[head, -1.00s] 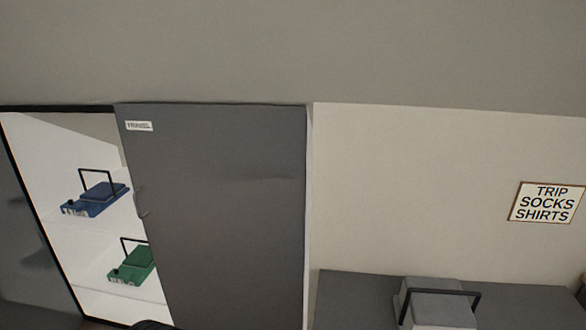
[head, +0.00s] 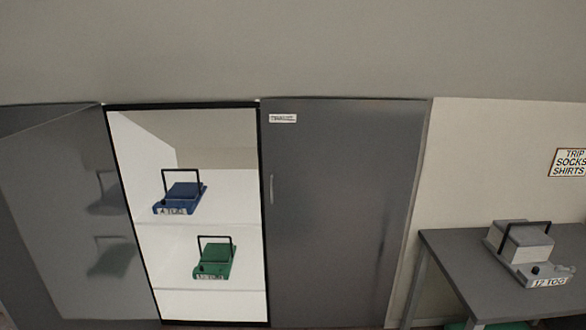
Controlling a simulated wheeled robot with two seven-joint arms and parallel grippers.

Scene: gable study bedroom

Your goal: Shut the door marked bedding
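No label reading bedding is legible in the head view. A wardrobe compartment (head: 200,257) stands open, with white shelves inside. A grey, glossy panel (head: 60,200) is left of the opening and looks like its swung-out door. It shows dim reflections of the things inside, and no marking on it is visible. To the right of the opening, a dark grey door (head: 345,210) is shut, with a vertical handle (head: 271,190) and a small white label (head: 283,118). That label is blurred now; earlier it looked like TRAVEL. Neither gripper is in view.
A blue handled case (head: 183,195) sits on the upper shelf and a green one (head: 215,260) on the lower. A grey table (head: 445,262) at right holds a grey handled case (head: 520,250). A sign (head: 570,162) on the wall reads TRIP SOCKS SHIRTS.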

